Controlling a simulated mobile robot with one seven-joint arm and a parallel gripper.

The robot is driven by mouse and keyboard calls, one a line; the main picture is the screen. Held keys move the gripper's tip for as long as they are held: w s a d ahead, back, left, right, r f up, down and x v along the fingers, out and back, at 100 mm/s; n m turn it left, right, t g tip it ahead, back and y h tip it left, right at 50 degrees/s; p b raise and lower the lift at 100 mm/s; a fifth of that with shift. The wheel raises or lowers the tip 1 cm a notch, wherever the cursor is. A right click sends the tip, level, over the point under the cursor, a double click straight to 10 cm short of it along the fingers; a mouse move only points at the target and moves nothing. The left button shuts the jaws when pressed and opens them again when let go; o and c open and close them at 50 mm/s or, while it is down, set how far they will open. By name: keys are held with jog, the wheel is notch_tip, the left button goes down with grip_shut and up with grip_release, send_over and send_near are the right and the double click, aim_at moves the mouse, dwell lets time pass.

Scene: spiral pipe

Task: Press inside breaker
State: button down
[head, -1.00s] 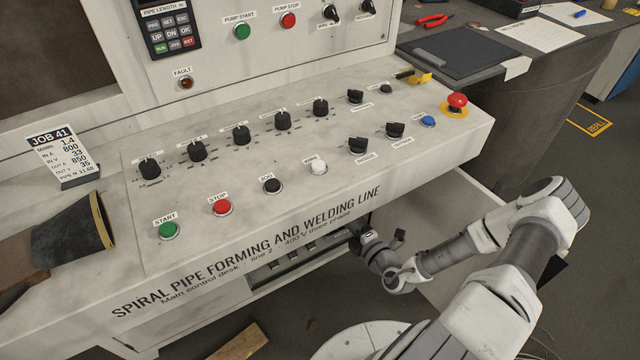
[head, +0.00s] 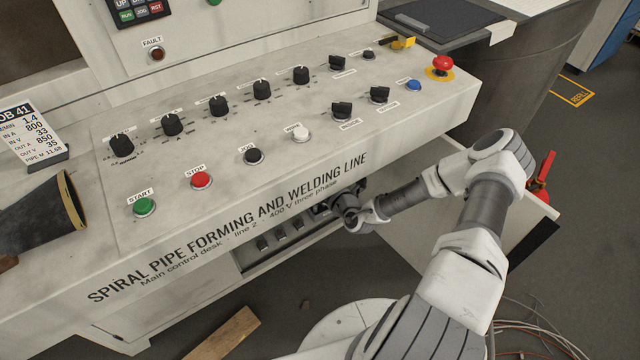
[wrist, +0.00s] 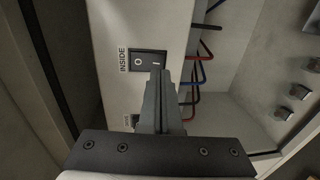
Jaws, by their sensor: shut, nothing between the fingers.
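The inside breaker (wrist: 148,62) is a black rocker marked O and I, beside the printed word INSIDE on a pale panel in the wrist view. My gripper (wrist: 160,76) is shut and empty. Its fingertips overlap the breaker's lower right edge in the picture; I cannot tell whether they touch it. A second switch (wrist: 135,119) with its own label sits below, partly hidden behind the fingers. In the head view my wrist reaches into the opening under the control desk (head: 235,190), and the fingers and the inside breaker are hidden there.
Red, blue and black wires (wrist: 196,75) run close to the right of the panel. In the head view, a row of dark switches (head: 280,238) lies under the desk edge, and a red handle (head: 543,178) stands right of my arm.

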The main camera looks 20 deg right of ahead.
jog(key=b+x, duration=0.1)
jog(key=x, duration=0.2)
jog(key=shift+w, duration=0.2)
jog(key=shift+w+a+p, duration=0.1)
jog(key=shift+p, duration=0.2)
jog(key=shift+w, duration=0.1)
jog(key=s+d+f+p, duration=0.2)
jog(key=s+d+p, duration=0.2)
jog(key=s, duration=0.9)
jog(key=shift+s+d, duration=0.15)
dwell(0.3)
